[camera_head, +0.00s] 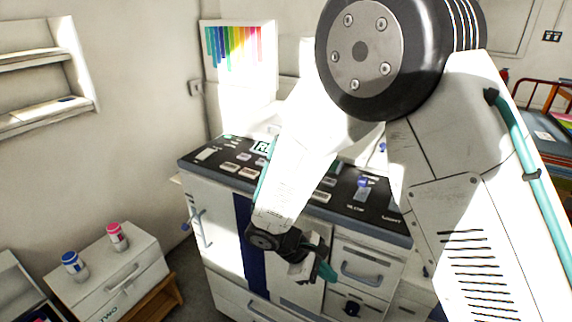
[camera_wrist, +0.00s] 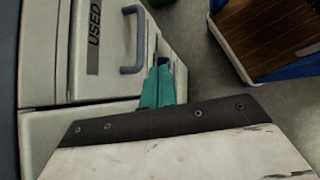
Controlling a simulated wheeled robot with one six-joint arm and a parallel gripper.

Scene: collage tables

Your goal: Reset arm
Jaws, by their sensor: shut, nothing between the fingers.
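My arm crosses the right half of the head view and bends down in front of a white cabinet with a dark top (camera_head: 350,205). My gripper (camera_head: 326,272) hangs at the end of it, in front of the cabinet's drawers. In the wrist view my gripper's teal fingers (camera_wrist: 159,86) are together with nothing between them. Behind them is a white drawer front (camera_wrist: 107,45) with a grey handle and a "USED" label. Part of the cabinet is hidden behind my arm.
A wall shelf (camera_head: 45,75) is at the upper left. A blue-edged box (camera_wrist: 226,45) with a brown inside stands on the floor. Bare floor lies between it and the drawers.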

